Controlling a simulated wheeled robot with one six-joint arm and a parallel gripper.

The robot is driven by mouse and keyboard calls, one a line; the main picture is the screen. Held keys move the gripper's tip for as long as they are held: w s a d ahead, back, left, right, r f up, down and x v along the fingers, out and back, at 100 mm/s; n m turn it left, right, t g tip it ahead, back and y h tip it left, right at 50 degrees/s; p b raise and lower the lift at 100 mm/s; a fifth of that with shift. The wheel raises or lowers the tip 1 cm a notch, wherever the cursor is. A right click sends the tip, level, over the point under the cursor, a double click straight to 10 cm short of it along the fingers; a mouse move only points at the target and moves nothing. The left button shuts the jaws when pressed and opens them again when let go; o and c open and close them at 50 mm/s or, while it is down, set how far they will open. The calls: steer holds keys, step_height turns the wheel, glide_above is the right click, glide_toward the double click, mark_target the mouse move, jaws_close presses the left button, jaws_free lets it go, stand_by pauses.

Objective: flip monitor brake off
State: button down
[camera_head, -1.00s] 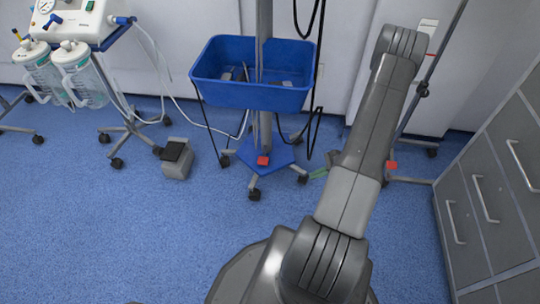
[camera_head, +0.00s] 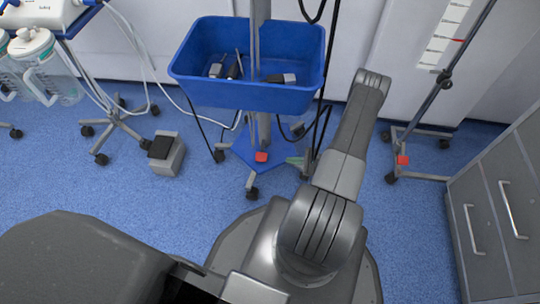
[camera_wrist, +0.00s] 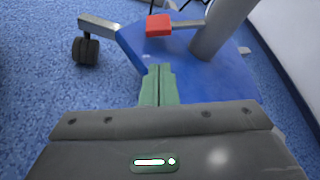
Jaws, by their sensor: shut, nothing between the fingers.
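The monitor stand has a blue base (camera_head: 243,148) on castors, with a small red brake pedal (camera_head: 261,157) at its front. In the wrist view the red pedal (camera_wrist: 159,25) sits at the edge of the blue base (camera_wrist: 215,80), ahead of my gripper and slightly raised on the left end of a grey leg. My gripper (camera_wrist: 158,72) has green fingers that are shut together and empty. They appear over or beside the blue base, apart from the pedal. In the head view the gripper (camera_head: 298,162) is small, right of the pedal and partly hidden by my arm.
A blue bin (camera_head: 245,95) hangs on the stand's pole, with cables beside it. A grey foot pedal (camera_head: 167,153) lies on the floor at left. Another wheeled stand with a red pedal (camera_head: 402,160) and a drawer cabinet (camera_head: 490,215) are at right.

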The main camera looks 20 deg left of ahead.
steer(key=b, duration=0.3)
glide_toward(262, 150)
steer(key=s+a+f, duration=0.2)
steer(key=a+f, duration=0.3)
steer(key=shift+f+p, duration=0.15)
steer(key=shift+p, duration=0.15)
